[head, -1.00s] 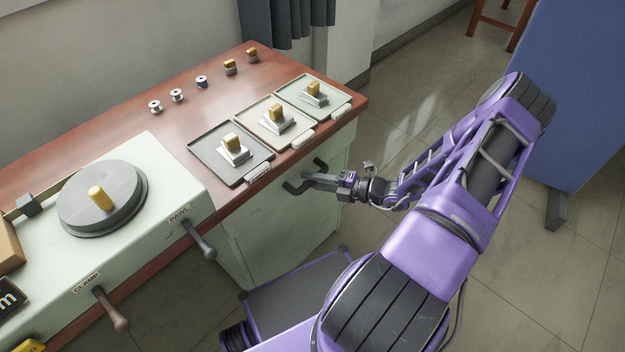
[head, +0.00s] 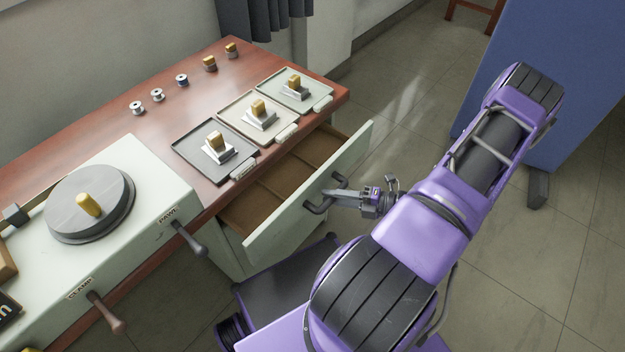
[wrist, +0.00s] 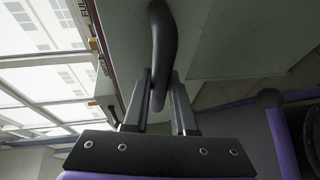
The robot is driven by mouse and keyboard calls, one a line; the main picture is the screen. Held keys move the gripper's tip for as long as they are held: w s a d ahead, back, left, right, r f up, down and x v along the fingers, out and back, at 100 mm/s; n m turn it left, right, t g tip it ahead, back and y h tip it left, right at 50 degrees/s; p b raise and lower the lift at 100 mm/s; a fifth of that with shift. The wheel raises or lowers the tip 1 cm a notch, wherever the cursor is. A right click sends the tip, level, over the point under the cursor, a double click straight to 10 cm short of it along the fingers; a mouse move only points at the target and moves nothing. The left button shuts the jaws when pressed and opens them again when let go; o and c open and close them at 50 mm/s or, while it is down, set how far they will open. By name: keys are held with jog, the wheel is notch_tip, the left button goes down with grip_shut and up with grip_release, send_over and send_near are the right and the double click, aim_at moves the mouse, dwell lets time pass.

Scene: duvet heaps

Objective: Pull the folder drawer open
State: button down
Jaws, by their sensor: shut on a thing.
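The folder drawer (head: 345,168) is a pale green drawer under the bench's right end. It stands partly open, and its brown divided inside shows. Its dark bar handle (head: 318,207) is on the front panel. My gripper (head: 334,196) is shut on this handle, in front of the drawer. In the wrist view the fingers of my gripper (wrist: 160,104) close on both sides of the dark curved handle (wrist: 163,40). The inside compartments look empty where I can see them; the far part is hidden under the bench top.
The reddish bench top (head: 150,115) holds three trays with yellow-knobbed stamps, including a dark tray (head: 185,152), and several small spools and knobs. A pale machine (head: 140,220) with two levers is at the left. A blue panel (head: 570,90) stands at the right.

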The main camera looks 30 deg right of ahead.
jog(key=s+d, duration=0.2)
jog(key=s, duration=0.4)
jog(key=shift+s+d, duration=0.25)
jog(key=c, duration=0.7)
grip_release()
jog(key=shift+c, duration=0.2)
jog(key=v, duration=1.7)
jog(key=shift+s+r, duration=0.15)
jog(key=shift+d, duration=0.1)
